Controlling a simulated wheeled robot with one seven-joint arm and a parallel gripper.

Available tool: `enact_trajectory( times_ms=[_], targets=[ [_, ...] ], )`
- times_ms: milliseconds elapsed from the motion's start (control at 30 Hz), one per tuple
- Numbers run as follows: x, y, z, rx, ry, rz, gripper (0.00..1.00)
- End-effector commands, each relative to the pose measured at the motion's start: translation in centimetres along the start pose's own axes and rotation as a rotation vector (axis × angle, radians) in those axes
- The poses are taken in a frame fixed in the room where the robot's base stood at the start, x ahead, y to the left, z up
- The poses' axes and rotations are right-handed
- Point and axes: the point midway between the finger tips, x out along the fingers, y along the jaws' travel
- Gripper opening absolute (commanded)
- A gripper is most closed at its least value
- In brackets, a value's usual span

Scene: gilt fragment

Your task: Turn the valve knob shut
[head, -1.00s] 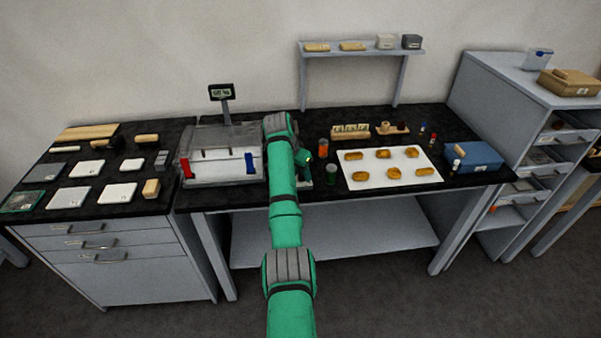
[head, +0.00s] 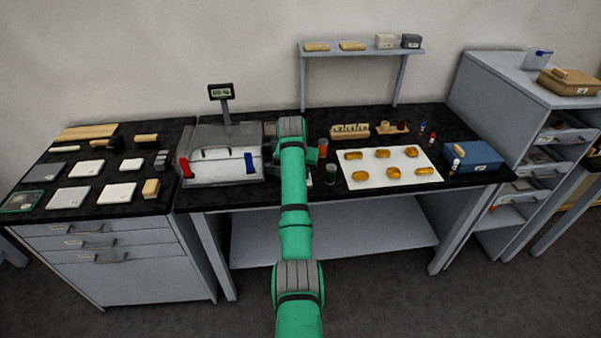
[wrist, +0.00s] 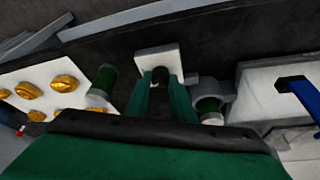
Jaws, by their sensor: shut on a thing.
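In the wrist view, the two green fingers of my gripper (wrist: 165,95) are close together around a small dark piece (wrist: 160,75), which appears to be the valve knob. A white block or plate (wrist: 158,57) shows just beyond the fingertips. The knob's turn angle cannot be read. In the head view my green arm covers the knob and the gripper.
A green jar (head: 331,173) and an orange jar (head: 323,148) stand close to my arm. A white sheet with golden pieces (head: 350,185) lies to the right. A grey box (head: 221,170) with red and blue clamps stands to the left, under a small display (head: 221,91).

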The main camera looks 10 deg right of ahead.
Motion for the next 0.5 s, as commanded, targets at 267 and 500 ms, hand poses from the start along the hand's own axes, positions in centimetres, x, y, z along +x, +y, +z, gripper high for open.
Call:
enact_trajectory(
  times_ms=[267,500],
  targets=[
    [-0.01,0.38,-0.08,-0.241,0.000,-0.101,0.00],
    [-0.04,0.54,-0.20,-0.451,0.001,-0.188,0.00]
  ],
)
